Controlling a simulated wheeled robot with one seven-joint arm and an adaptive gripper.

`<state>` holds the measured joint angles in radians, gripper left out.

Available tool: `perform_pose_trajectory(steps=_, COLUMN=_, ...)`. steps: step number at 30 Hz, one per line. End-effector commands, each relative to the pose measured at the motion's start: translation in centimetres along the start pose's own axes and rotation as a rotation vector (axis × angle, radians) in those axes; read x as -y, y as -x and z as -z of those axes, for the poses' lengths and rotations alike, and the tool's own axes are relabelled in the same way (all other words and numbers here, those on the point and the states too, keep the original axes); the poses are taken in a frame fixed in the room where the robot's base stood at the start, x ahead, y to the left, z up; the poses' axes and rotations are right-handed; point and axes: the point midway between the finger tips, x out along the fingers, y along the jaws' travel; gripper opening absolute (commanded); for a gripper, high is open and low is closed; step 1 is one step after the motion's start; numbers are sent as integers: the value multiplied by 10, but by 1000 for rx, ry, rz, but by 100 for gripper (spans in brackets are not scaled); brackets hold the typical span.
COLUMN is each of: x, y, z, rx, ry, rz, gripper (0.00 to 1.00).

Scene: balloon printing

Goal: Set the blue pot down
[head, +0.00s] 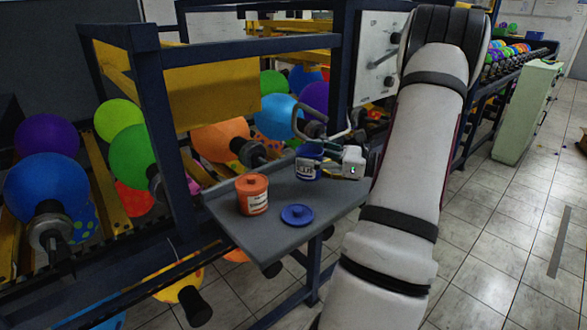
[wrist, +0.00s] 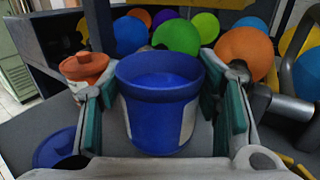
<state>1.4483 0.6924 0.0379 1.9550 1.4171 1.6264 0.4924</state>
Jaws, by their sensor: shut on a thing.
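The blue pot (head: 307,167) has a pale label and no lid on it, with blue inside. My gripper (head: 325,164) is shut on it from the right, over the far right part of the grey shelf. In the wrist view the blue pot (wrist: 160,115) is upright between the green-padded fingers of my gripper (wrist: 160,88). I cannot tell whether its base touches the shelf. A blue lid (head: 297,214) lies flat on the shelf in front; it also shows at the lower left of the wrist view (wrist: 54,148).
An orange pot (head: 252,193) with its lid on stands on the grey shelf (head: 262,239), left of the blue pot. A frame with balloons (head: 220,137) stands behind. The shelf's front is bare around the lid.

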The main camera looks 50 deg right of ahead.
Motion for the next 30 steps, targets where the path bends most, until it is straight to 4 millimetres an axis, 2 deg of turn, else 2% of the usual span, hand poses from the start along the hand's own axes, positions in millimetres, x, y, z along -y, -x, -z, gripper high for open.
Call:
perform_pose_trajectory(steps=3, x=-5, y=-20, z=1, rx=1, ry=-1, rz=-2, gripper=22)
perform_pose_trajectory(steps=14, x=-11, y=-48, z=5, rx=2, ry=-1, rz=-1, gripper=22)
perform_pose_trajectory(steps=20, x=-10, y=-45, z=36, rx=1, ry=-2, rz=1, gripper=22)
perform_pose_trajectory(steps=30, x=-10, y=-45, z=40, rx=1, ry=1, rz=1, gripper=22)
